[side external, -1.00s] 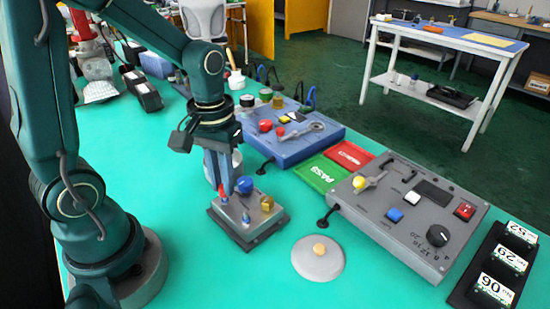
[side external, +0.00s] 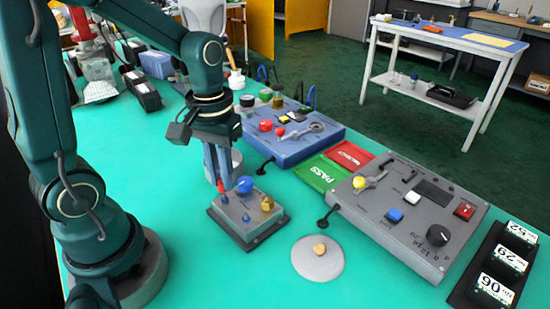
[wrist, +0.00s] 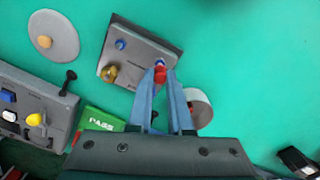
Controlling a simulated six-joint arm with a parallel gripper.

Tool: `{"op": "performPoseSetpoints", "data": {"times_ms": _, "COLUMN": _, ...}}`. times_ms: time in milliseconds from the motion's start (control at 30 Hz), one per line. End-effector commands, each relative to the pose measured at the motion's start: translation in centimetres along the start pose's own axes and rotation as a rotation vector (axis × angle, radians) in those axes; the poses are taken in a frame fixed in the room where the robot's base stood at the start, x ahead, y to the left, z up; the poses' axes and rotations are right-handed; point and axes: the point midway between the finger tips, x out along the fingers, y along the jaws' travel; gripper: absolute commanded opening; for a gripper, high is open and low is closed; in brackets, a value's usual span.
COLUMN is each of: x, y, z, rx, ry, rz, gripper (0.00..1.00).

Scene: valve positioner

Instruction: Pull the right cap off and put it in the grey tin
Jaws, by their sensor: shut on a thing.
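The valve positioner (side external: 252,222) is a grey block on a dark base plate. It carries a large blue knob (side external: 245,184), a brass fitting (side external: 267,203) and two small blue ports on its near side, the left port (side external: 225,199) and the right port (side external: 246,217). My gripper (wrist: 161,72) is shut on a red cap (wrist: 160,77), held just above or at the port by the corner; the exact gap is unclear. The red cap also shows in the side view (side external: 221,187). The grey tin (wrist: 201,107) stands beside the positioner, partly hidden behind my fingers.
A round grey lid with a tan knob (side external: 317,260) lies in front of the positioner. A grey control box (side external: 400,235), a blue box (side external: 290,140) and a green PASS mat (side external: 322,172) lie to the right. The table left of the positioner is clear.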

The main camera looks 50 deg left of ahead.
Motion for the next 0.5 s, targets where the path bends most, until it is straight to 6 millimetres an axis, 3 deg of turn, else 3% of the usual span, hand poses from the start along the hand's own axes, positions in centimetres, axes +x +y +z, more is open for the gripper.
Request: {"op": "performPoseSetpoints", "data": {"times_ms": 500, "x": -3.0, "y": 0.0, "z": -0.1, "rx": 0.000, "ry": 0.003, "rz": 0.001, "gripper": 0.00}}
